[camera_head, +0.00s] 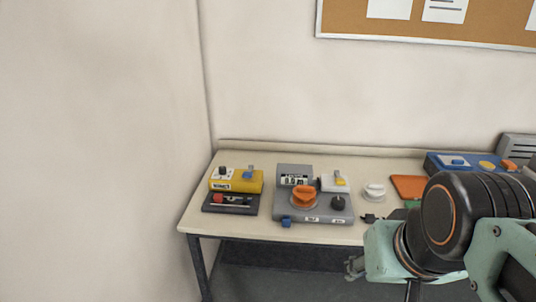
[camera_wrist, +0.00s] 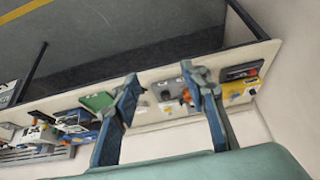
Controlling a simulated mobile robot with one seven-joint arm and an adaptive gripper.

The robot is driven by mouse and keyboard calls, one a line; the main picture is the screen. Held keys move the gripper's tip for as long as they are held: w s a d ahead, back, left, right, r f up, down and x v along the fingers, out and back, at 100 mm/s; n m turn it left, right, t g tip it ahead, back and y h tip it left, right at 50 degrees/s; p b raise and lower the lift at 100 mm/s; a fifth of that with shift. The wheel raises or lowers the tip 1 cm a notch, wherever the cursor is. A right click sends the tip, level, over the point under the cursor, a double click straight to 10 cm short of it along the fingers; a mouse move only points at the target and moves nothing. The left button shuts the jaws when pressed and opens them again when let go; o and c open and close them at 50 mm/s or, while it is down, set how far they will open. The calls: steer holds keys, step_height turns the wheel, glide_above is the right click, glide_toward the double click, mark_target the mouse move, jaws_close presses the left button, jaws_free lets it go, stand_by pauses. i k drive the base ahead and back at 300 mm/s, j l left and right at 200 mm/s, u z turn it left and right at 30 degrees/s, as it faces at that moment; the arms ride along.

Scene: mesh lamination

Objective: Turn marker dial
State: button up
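No dial has a label I can read as marker. A grey device (camera_head: 313,204) on the table has a large orange dial (camera_head: 304,196) and a smaller dark knob (camera_head: 338,202). To its left, a yellow box (camera_head: 236,181) carries a dark knob (camera_head: 222,171) and a blue-grey part on top. In the wrist view the yellow box (camera_wrist: 238,89) shows right of the fingers, and the grey device (camera_wrist: 171,90) is partly hidden behind one finger. My gripper (camera_wrist: 159,78) is open and empty, in front of the table and right of the grey device in the head view.
The table (camera_head: 270,235) stands against the wall. A black tray (camera_head: 230,207) with a red part lies before the yellow box. A small white round piece (camera_head: 374,192), an orange panel (camera_head: 408,186) and a blue device (camera_head: 447,163) are to the right. A corkboard (camera_head: 400,25) hangs above.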

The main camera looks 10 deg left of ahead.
mark_target(222, 169)
steer(key=i+j, duration=1.15)
steer(key=j, duration=0.1)
